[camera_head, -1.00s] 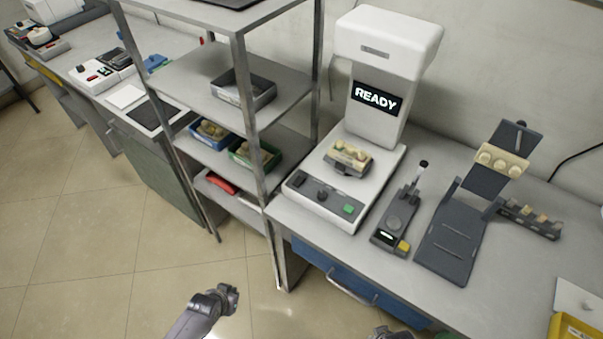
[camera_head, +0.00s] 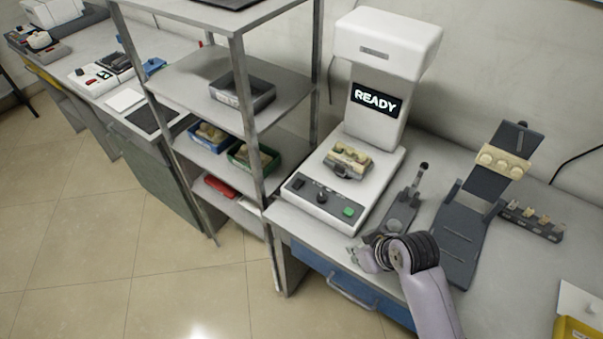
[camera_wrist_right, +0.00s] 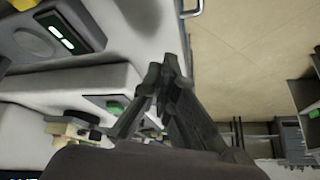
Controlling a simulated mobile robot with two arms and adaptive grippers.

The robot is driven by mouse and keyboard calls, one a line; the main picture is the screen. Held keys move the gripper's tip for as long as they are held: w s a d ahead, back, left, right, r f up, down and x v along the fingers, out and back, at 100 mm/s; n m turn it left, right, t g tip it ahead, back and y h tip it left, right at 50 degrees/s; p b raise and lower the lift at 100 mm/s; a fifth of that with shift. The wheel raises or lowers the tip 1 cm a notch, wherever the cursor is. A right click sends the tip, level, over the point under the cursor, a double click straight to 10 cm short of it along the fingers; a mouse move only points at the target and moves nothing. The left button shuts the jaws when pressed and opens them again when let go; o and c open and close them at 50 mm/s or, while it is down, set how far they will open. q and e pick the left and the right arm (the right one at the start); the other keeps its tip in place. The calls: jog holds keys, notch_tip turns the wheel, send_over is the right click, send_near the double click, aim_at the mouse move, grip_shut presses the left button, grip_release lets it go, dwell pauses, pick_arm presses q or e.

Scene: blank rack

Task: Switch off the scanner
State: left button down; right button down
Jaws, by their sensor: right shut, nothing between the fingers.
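The scanner (camera_head: 385,55) is a white machine on the bench, with a lit screen (camera_head: 376,98) reading READY. A dental model (camera_head: 347,158) sits on its plate. Its dark front panel carries a black switch (camera_head: 298,184), a round knob (camera_head: 321,197) and a green button (camera_head: 348,212). The green button also shows in the right wrist view (camera_wrist_right: 115,107). My right gripper (camera_head: 359,256) is shut and empty, at the bench's front edge, in front of and apart from the panel. Its fingers show in the wrist view (camera_wrist_right: 165,72). My left gripper is out of view.
A small grey device (camera_head: 402,212) stands right of the scanner, partly hidden by my right arm. A dark articulator stand (camera_head: 461,235) is further right. A metal shelf rack (camera_head: 205,75) with trays stands close on the left. A blue drawer (camera_head: 345,280) is below the bench.

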jog(key=w+a+r+n+t+y, duration=0.1)
jog(key=w+a+r+n+y, duration=0.2)
jog(key=w+r, duration=1.2)
jog(key=a+n, duration=0.3)
jog(key=a, duration=0.2)
jog(key=shift+w+t+y, duration=0.3)
jog(key=p, duration=0.2)
send_over(302, 183)
jog(key=f, duration=0.6)
jog(key=shift+s+a+f, duration=0.2)
jog(key=shift+s+f, duration=0.05)
jog(key=shift+s, duration=0.1)
jog(key=f, duration=0.3)
jog(key=shift+w+d+f, duration=0.1)
jog(key=shift+w+f, duration=0.15)
jog(key=shift+w, duration=0.05)
jog(key=shift+f, duration=0.5)
